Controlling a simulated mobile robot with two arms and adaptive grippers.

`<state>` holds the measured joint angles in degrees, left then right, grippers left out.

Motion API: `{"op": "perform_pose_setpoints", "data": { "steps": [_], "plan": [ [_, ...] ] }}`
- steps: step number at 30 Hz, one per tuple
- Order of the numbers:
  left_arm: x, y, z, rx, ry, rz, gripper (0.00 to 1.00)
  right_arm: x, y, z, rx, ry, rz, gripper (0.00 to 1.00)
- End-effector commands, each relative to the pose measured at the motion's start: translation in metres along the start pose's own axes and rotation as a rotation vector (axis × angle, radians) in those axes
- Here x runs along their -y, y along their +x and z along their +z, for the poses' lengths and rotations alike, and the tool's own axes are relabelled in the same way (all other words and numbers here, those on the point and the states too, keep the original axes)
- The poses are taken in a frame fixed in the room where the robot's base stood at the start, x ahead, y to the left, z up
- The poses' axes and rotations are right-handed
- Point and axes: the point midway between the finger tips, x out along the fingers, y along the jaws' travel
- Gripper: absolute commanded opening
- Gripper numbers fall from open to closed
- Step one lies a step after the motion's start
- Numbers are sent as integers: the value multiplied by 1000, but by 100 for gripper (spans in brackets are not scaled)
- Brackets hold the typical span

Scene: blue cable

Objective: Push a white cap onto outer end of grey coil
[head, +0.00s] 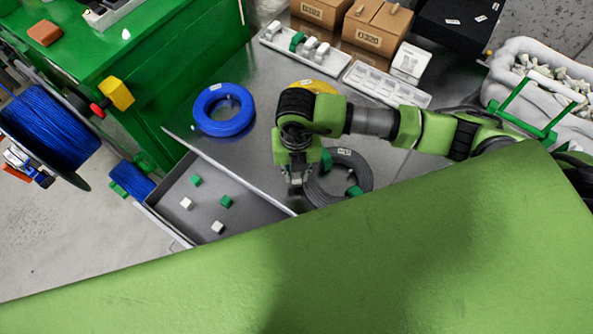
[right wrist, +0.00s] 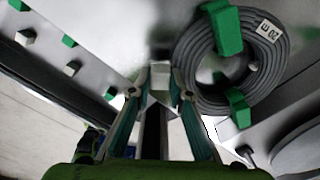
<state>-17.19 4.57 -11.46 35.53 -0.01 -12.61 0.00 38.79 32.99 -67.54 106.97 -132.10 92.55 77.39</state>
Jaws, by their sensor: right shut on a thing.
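The grey coil (head: 362,170) lies flat on the metal table with a paper label and a green clip (head: 354,191) on it. In the right wrist view the coil (right wrist: 268,88) is at the right, with two green clips (right wrist: 225,28) on its ring. My right gripper (head: 297,178) is over the table at the left side of the coil. In the right wrist view its fingertips (right wrist: 160,88) are shut on a small white cap (right wrist: 160,76), apart from the coil in the picture. The coil's outer end cannot be made out. My left gripper is not in view.
A grey tray (head: 165,205) at the table's front left holds loose white caps (head: 187,203) and green clips (head: 225,201). A blue coil (head: 246,118) and a partly hidden yellow coil (head: 318,86) lie behind. A white compartment tray (head: 420,98) and cardboard boxes (head: 372,40) stand at the back.

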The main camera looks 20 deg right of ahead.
Motion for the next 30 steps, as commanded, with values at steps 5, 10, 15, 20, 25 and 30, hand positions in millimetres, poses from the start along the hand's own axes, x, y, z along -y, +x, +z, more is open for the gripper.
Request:
{"op": "perform_pose_setpoints", "data": {
  "steps": [5, 10, 15, 20, 25, 30],
  "plan": [
    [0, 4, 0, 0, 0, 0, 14, 0, 4, 0, 0, 0, 0, 10],
    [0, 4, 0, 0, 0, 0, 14, 0, 4, 0, 0, 0, 0, 10],
    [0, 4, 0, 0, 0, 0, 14, 0, 4, 0, 0, 0, 0, 10],
    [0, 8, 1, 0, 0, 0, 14, 0, 7, 0, 0, 0, 0, 10],
    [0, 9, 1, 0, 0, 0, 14, 0, 8, 0, 0, 0, 0, 10],
    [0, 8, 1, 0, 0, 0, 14, 0, 8, 0, 0, 0, 0, 10]
  ]
}}
